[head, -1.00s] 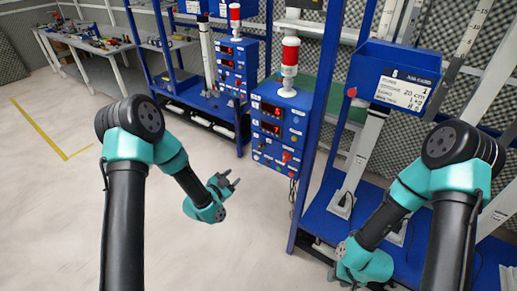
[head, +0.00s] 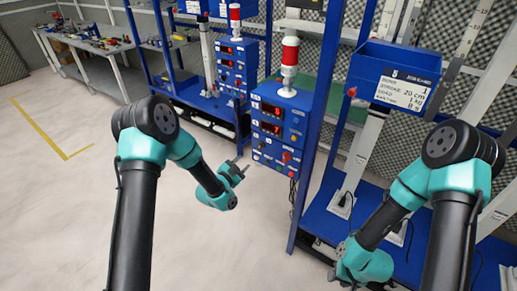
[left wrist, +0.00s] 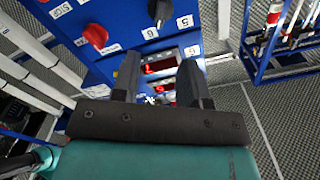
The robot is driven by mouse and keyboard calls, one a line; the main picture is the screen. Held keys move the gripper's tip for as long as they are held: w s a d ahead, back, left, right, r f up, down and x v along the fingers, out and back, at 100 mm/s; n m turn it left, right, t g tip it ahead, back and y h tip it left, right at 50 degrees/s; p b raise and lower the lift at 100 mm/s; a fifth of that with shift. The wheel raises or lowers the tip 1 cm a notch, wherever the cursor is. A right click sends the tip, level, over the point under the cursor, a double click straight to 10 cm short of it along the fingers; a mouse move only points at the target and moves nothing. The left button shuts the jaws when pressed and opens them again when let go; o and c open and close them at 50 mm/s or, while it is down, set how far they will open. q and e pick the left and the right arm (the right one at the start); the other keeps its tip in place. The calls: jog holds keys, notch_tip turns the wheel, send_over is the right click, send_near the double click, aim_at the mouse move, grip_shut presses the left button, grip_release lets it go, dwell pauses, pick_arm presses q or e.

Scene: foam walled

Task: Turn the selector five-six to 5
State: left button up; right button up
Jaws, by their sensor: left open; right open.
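The selector five-six appears to be the black knob (left wrist: 160,10) at the top edge of the left wrist view, between the labels 5 (left wrist: 184,21) and 6 (left wrist: 150,33). It is partly cut off, and I cannot tell which number it points to. It sits on the blue control box (head: 275,130), where it is too small to make out in the head view. My left gripper (head: 240,168) is open and empty, in front of the box's lower part and apart from it; its fingers (left wrist: 160,65) point towards the panel. My right gripper (head: 362,265) is low at the right, its fingers barely visible.
A red knob (left wrist: 96,36) is beside the selector on the panel, and red displays (left wrist: 162,66) show between my left fingers. A red-and-white signal lamp (head: 289,65) stands on the box. A blue rack post (head: 315,150) rises right of it. The floor at left is clear.

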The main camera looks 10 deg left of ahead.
aim_at(259, 148)
pick_arm(q)
jog(key=x, duration=1.2)
jog(key=shift+c, duration=0.3)
grip_shut()
